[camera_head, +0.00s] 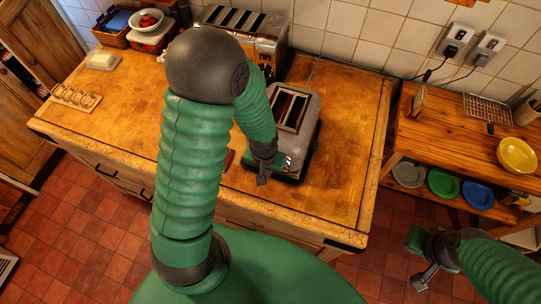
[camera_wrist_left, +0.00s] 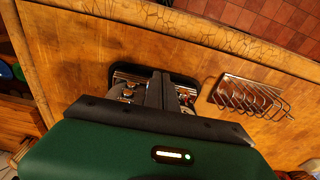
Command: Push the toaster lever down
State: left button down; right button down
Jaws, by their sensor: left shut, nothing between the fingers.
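A small two-slot toaster (camera_head: 312,131), dark with a metal top, stands on the wooden worktop right of my left forearm. In the left wrist view the black edge of the toaster (camera_wrist_left: 118,72) and some chrome show behind my fingers. My left gripper (camera_head: 262,180) is shut and empty, at the near end of the toaster; its fingers also show in the left wrist view (camera_wrist_left: 160,88). I cannot make out the lever; gripper and wrist cover much of that end. Whether the fingers touch the toaster is unclear. My right gripper (camera_head: 424,277) hangs low at right, away from the toaster; its jaws are unclear.
A larger chrome toaster (camera_head: 270,45) stands behind at the wall. A wire rack (camera_wrist_left: 250,97) lies beside the small toaster in the wrist view. A side shelf (camera_head: 440,140) with a yellow bowl (camera_head: 516,155) stands right. The worktop's right part is clear.

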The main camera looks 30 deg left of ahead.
pick_arm(q)
jog(key=shift+s+r, duration=0.1)
jog(key=shift+s, duration=0.1)
notch_tip(320, 180, up, 17)
jog(key=s, duration=0.1)
jog(key=shift+s+d, duration=0.3)
jog(key=shift+f, duration=0.2)
dwell(0.6)
